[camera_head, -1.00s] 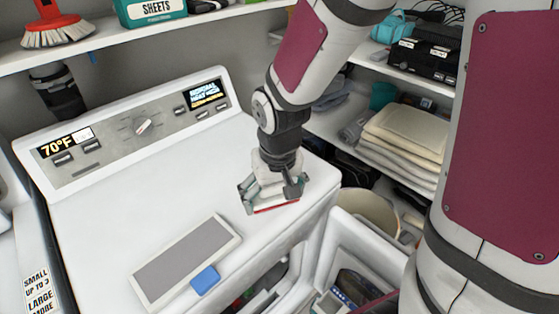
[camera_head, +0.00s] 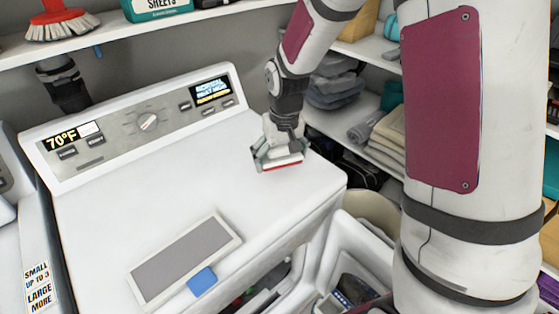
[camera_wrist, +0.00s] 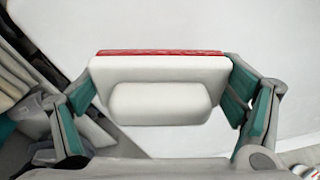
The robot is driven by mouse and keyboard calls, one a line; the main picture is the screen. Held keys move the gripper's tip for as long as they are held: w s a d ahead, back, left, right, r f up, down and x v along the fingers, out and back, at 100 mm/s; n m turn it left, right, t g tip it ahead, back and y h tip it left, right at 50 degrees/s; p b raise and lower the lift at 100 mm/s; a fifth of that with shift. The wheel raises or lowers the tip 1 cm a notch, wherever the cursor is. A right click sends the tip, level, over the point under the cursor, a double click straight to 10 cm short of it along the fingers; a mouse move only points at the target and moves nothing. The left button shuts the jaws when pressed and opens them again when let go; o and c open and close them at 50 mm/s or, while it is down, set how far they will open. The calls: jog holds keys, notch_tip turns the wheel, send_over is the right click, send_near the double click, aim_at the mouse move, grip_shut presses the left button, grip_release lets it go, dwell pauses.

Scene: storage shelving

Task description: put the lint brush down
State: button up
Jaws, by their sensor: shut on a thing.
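The lint brush is a white block with a red strip along one edge. In the wrist view the lint brush (camera_wrist: 160,103) sits between the teal pads of my gripper (camera_wrist: 165,88), which is shut on its two ends. In the head view my gripper (camera_head: 277,154) holds the lint brush (camera_head: 283,165) low over the right part of the white machine top (camera_head: 150,200), with the red strip toward the front. I cannot tell whether the brush touches the top.
A grey panel in a pale frame (camera_head: 185,258) with a blue tab (camera_head: 202,281) lies near the machine's front edge. The control panel (camera_head: 140,125) rises at the back. A shelf (camera_head: 180,30) holds a red-and-white brush (camera_head: 62,25). The middle of the top is clear.

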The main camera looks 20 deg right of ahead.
aim_at(280, 171)
jog(key=shift+w+d, duration=0.3)
jog(key=shift+w, duration=0.6)
jog(key=shift+f+p, duration=0.3)
jog(key=shift+f, duration=1.5)
jog(key=shift+f, duration=0.1)
jog(key=shift+f, duration=0.45)
jog(key=shift+f, duration=0.1)
jog(key=o, duration=1.1)
